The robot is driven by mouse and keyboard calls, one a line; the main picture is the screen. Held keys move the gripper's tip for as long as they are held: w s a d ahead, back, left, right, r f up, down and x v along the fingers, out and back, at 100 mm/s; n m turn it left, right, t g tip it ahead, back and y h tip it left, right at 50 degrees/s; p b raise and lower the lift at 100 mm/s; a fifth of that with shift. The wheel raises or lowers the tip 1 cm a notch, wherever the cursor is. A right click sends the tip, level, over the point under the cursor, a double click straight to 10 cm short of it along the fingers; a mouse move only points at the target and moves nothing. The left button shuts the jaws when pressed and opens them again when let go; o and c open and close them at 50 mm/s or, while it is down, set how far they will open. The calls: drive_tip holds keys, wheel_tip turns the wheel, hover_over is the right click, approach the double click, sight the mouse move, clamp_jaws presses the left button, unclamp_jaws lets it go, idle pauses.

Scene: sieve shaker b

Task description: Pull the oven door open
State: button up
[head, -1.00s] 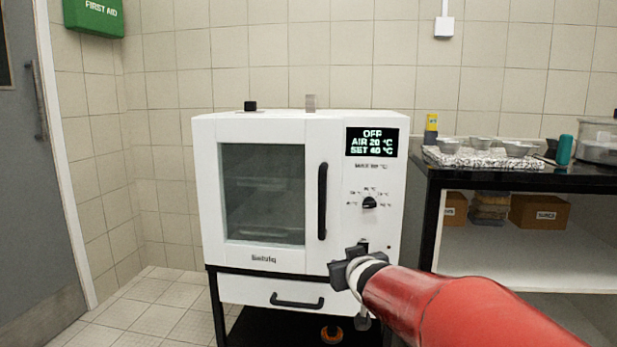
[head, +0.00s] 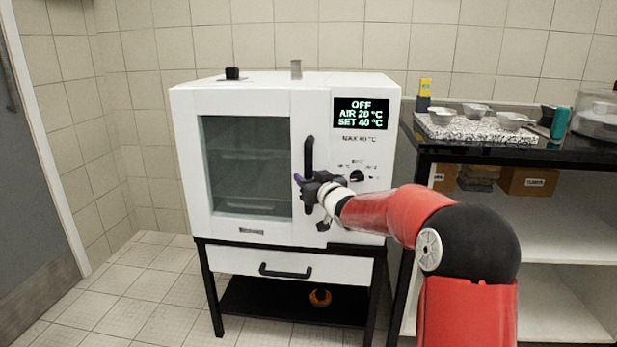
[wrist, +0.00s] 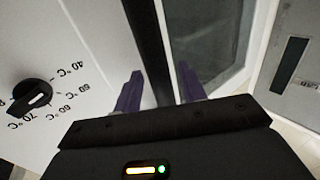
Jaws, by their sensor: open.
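The white oven (head: 240,225) stands on a black frame, and its windowed door (head: 247,165) is shut. The door's black vertical handle (head: 309,155) is on the door's right side; its lower part is hidden behind my gripper (head: 302,183). In the wrist view the purple fingertips of my gripper (wrist: 160,85) are open, one on each side of the black handle (wrist: 148,40). I cannot tell whether either finger touches the handle.
The control panel has a display (head: 361,114) reading OFF and a black dial (head: 357,175) right of the handle. A drawer (head: 225,262) is below. A black-topped bench (head: 480,152) with bowls stands to the right. The floor to the left is clear.

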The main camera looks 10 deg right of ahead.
drive_tip(key=shift+w+a, duration=0.1)
drive_tip(key=shift+w, duration=0.15)
drive_tip(key=shift+c, duration=0.3)
clamp_jaws()
drive_tip(key=shift+s, duration=0.1)
